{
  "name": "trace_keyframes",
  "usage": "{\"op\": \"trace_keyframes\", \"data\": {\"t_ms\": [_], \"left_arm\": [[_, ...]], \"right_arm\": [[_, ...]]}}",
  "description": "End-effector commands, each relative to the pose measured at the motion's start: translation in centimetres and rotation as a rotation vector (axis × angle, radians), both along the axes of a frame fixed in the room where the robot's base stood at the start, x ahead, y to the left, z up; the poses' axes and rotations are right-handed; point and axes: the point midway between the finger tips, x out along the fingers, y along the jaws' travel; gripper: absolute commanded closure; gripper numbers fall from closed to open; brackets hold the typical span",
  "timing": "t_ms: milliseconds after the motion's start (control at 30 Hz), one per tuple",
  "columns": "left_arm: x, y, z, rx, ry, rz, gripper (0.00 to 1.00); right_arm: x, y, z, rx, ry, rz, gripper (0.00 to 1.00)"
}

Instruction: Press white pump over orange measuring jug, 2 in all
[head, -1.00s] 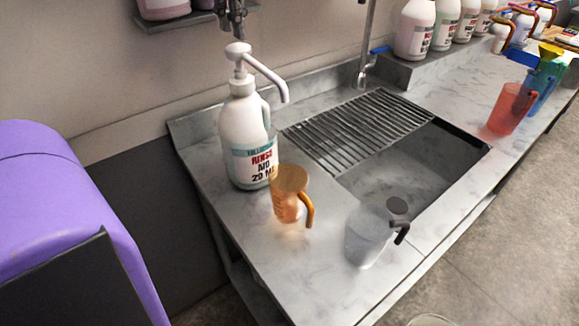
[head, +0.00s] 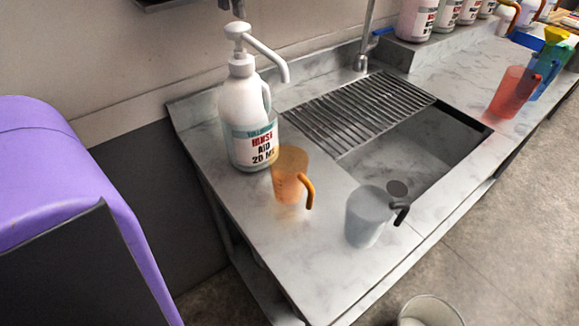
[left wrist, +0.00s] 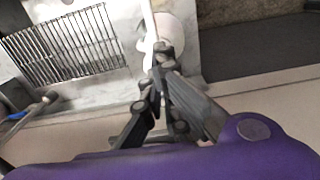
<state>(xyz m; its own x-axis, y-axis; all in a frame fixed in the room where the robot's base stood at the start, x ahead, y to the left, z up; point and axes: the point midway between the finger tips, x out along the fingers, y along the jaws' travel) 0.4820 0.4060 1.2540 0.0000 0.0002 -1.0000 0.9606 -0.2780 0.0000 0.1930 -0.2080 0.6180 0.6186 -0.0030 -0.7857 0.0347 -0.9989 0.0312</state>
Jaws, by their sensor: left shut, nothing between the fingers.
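The white pump bottle (head: 249,125) stands upright at the back left of the counter, its pump head (head: 238,30) raised and its spout reaching right. The orange measuring jug (head: 289,178) stands in front of it, with the spout tip above it in the picture. My left gripper (head: 238,13) is partly cut off at the top edge, just above the pump head; I cannot tell if they touch. In the left wrist view the shut, empty fingers (left wrist: 162,55) overlap the white bottle (left wrist: 180,38) and spout (left wrist: 148,30). My right gripper is not in view.
A clear grey jug (head: 366,222) stands right of the orange one, by the sink (head: 420,165) with its slatted rack (head: 355,120). A tap (head: 366,40) rises behind. Red (head: 508,95) and blue jugs and several bottles stand at the far right. A shelf edge is at top left.

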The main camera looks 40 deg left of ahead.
Motion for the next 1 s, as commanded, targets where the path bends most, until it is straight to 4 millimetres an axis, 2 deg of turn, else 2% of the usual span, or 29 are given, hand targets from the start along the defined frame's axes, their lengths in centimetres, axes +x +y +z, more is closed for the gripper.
{"op": "trace_keyframes", "data": {"t_ms": [233,1000], "left_arm": [[0.0,0.0,-0.2,0.000,0.000,0.000,1.00],[0.0,0.0,-3.0,-0.001,0.001,0.001,1.00]], "right_arm": [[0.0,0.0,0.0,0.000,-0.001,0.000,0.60],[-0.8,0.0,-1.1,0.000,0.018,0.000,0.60]]}}
